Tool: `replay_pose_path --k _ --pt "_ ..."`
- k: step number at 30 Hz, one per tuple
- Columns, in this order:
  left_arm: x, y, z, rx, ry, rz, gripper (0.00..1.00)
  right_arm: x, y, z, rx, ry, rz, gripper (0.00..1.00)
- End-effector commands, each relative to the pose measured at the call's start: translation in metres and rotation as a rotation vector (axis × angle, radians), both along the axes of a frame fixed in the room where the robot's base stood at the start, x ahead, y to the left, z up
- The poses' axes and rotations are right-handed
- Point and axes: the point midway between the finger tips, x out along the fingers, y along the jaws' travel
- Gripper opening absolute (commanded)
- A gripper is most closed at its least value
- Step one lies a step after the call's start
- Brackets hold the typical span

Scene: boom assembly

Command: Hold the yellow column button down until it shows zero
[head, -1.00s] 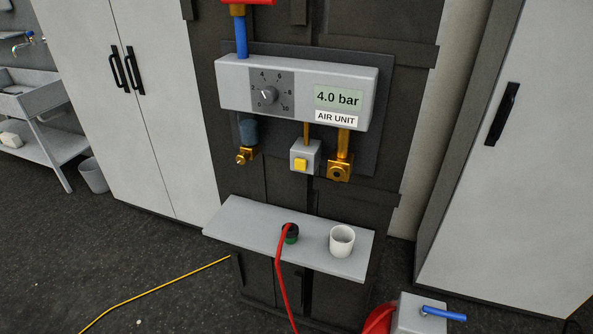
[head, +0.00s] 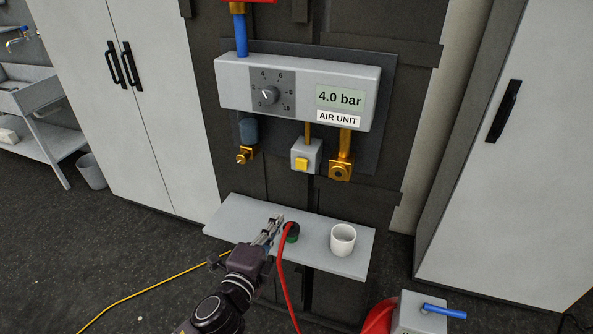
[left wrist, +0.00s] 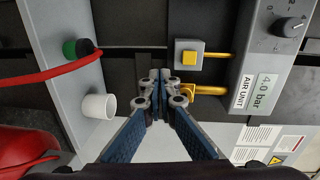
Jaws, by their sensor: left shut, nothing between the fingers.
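The yellow button (head: 302,163) sits on the front of a small grey box under the air unit (head: 297,88) on the dark column. It also shows in the left wrist view (left wrist: 189,58), ahead of the fingers and apart from them. The display (head: 340,97) reads 4.0 bar, and the dial (head: 269,95) is left of it. My left gripper (head: 278,220) is shut and empty, in front of the grey shelf and below and left of the button. In the left wrist view its closed fingertips (left wrist: 160,78) show at the middle. My right gripper is not in view.
The grey shelf (head: 335,262) carries a white cup (head: 343,240) and a dark and green fitting (head: 292,232) with a red hose (head: 283,285). A brass fitting (head: 341,168) hangs right of the button. A grey box with a blue lever (head: 443,312) stands at lower right.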

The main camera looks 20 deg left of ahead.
Motion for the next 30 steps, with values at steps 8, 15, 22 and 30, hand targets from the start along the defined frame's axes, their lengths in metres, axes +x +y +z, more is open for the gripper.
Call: replay_pose_path --k 8,15,22,30 --pt "-0.006 -0.008 0.052 0.053 -0.096 -0.016 0.00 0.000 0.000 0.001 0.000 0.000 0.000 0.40" --pt "-0.006 -0.008 0.052 0.053 -0.095 -0.016 0.00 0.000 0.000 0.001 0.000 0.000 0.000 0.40" --pt "0.007 -0.007 0.054 0.053 -0.096 -0.014 0.00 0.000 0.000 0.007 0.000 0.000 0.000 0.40" --pt "0.057 -0.009 0.056 0.052 -0.096 -0.014 0.00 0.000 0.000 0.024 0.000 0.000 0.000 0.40"
